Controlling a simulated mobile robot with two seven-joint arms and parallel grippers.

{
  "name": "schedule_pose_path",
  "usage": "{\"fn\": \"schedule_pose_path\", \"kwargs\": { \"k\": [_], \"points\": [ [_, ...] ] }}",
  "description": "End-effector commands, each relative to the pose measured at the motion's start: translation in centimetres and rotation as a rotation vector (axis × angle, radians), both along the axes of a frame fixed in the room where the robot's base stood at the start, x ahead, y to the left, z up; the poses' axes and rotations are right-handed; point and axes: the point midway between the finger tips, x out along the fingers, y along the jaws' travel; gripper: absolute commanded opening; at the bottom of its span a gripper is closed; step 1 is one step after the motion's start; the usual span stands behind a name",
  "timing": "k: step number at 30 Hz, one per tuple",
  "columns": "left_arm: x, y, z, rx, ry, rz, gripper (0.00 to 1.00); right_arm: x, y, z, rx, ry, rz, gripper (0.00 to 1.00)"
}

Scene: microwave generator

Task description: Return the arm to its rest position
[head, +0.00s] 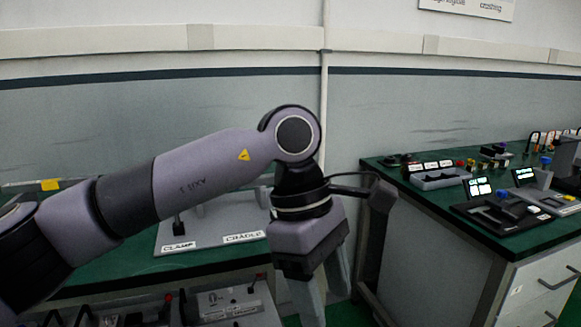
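My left arm (205,178) reaches in from the left and bends down at a round joint. My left gripper (326,293) points down in front of the gap between two benches. Its two fingers stand apart, and nothing shows between them; the nearer finger runs to the bottom edge of the picture. My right arm and gripper are not in view.
A green bench (110,268) behind my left arm carries a grey fixture (205,236) labelled CLAMP and CRADLE, partly hidden by the arm. A lower shelf holds a grey panel (235,305). The right bench (432,203) carries several devices with small lit screens.

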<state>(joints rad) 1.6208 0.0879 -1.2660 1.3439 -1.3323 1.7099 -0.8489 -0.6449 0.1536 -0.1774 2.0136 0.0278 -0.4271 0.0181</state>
Motion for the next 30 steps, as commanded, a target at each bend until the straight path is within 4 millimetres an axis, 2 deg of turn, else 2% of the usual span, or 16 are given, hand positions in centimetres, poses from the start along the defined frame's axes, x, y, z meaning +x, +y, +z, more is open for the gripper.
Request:
{"fn": "schedule_pose_path", "kwargs": {
  "k": [3,6,10,14,19,23,26,30],
  "points": [
    [-2.5,-2.7,-0.9,-0.171,0.175,0.028,0.61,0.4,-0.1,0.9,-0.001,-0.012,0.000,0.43],
    [-4.6,-4.9,-0.7,-0.328,0.345,0.074,0.61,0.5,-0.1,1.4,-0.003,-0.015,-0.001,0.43],
    [-6.6,-7.0,0.6,-0.531,0.594,0.171,0.61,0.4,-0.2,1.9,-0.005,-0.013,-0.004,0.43],
    [-7.2,-8.1,2.7,-0.715,0.855,0.298,0.61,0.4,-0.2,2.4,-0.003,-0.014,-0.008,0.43],
    [-5.8,-7.8,5.1,-0.920,1.210,0.500,0.61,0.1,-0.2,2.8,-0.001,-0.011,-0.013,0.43],
    [-3.4,-6.2,5.9,-1.053,1.486,0.681,0.61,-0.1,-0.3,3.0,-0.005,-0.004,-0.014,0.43],
    [-1.1,-4.3,5.5,-1.140,1.700,0.834,0.61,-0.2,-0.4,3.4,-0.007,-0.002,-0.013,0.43],
    [2.1,-0.9,3.2,-1.238,1.997,1.067,0.61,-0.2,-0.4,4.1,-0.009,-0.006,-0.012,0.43]
  ]
}}
